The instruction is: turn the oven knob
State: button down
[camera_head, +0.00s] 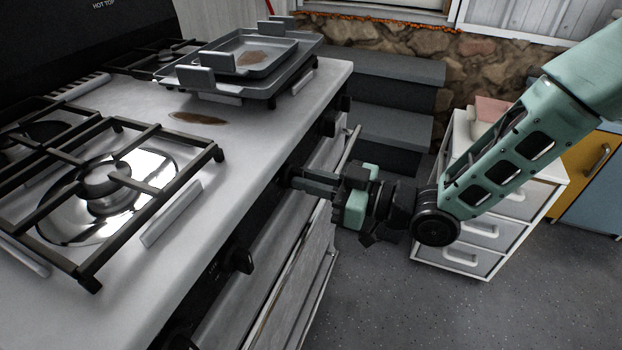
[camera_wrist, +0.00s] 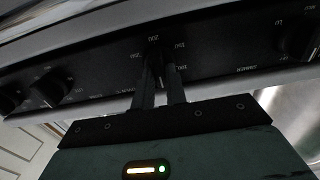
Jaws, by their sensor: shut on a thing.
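The white stove (camera_head: 255,125) fills the left of the head view, with a black control panel along its front edge. My gripper (camera_head: 298,180) reaches the panel from the right and is shut on a dark oven knob (camera_wrist: 153,46). In the wrist view the two fingers of my gripper (camera_wrist: 160,68) stand close together, one on each side of the knob. Markings with numbers surround this knob. The fingers hide much of it, so its exact angle is hard to tell. In the head view the gripper covers the knob.
Other knobs sit on the same panel: one nearer (camera_head: 240,258) and one farther (camera_head: 328,123). An oven handle (camera_head: 350,147) runs below the panel. Stacked trays (camera_head: 240,75) stand on the stove. A white drawer unit (camera_head: 480,228) stands behind my arm. The floor at lower right is clear.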

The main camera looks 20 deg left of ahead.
jog(key=shift+f+b, duration=0.1)
jog(key=shift+b, duration=0.2)
jog(key=shift+f+n+b, duration=0.15)
jog(key=shift+n+b, duration=0.85)
jog(key=shift+b, duration=0.05)
jog(key=n+b, duration=0.3)
jog(key=b, duration=0.1)
jog(key=shift+s+f+n, duration=0.1)
jog(key=shift+n, duration=0.2)
jog(key=n+b, duration=0.6)
jog(key=b, duration=0.3)
jog(key=shift+s+f, duration=0.1)
jog(key=shift+f, duration=0.05)
jog(key=n+b, duration=0.3)
jog(key=b, duration=0.1)
jog(key=n+b, duration=0.3)
jog(key=b, duration=0.2)
jog(key=shift+f+n+b, duration=0.2)
jog(key=shift+n+b, duration=0.1)
jog(key=n+b, duration=0.3)
jog(key=b, duration=0.1)
jog(key=shift+b, duration=0.35)
jog(key=n+b, duration=0.2)
jog(key=shift+r+b, duration=0.2)
jog(key=shift+b, duration=0.1)
jog(key=shift+r+n, duration=0.1)
jog(key=shift+n, duration=0.2)
